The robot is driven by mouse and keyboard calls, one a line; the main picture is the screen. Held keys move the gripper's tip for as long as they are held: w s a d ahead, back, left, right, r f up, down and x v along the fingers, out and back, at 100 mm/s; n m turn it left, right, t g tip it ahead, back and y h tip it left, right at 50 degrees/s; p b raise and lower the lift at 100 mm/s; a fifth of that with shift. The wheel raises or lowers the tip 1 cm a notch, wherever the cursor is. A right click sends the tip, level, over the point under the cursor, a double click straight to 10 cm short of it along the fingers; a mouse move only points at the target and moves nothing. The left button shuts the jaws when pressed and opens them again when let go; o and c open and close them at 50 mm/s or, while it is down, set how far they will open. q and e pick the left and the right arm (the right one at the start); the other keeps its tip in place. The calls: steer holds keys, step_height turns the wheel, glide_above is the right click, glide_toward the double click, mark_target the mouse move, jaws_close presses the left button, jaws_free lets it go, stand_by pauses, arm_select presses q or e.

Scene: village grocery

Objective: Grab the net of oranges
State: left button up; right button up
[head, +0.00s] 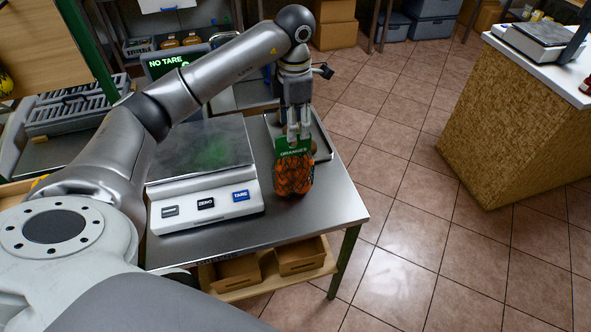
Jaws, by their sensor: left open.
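The net of oranges (293,176) stands on the steel table (335,205), to the right of the scale, with a green label at its top. My left gripper (297,134) points down directly above the net, its fingertips at the green label. The gripper is open; whether the fingers touch the label I cannot tell. My right gripper is not in view.
A scale (208,205) with a flat plate and buttons stands left of the net. Cardboard boxes (302,256) sit on a shelf below. A counter (520,110) stands at right, with open tiled floor between.

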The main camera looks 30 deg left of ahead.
mark_target(294, 149)
arm_select(q)
step_height(294, 149, down, 3)
steer(key=shift+s+r, duration=0.1)
steer(key=shift+r, duration=0.05)
steer(key=f+p, duration=0.1)
steer(key=f, duration=0.1)
steer(key=s+f+p, duration=0.1)
steer(key=f+p, duration=0.1)
steer(key=shift+d+f, duration=0.15)
steer(key=shift+f, duration=0.1)
steer(key=shift+w+f, duration=0.1)
steer(key=shift+f, duration=0.3)
jaws_close()
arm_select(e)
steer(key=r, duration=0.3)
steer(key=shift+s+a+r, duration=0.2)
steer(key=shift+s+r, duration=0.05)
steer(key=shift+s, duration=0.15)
arm_select(q)
steer(key=shift+r, duration=0.1)
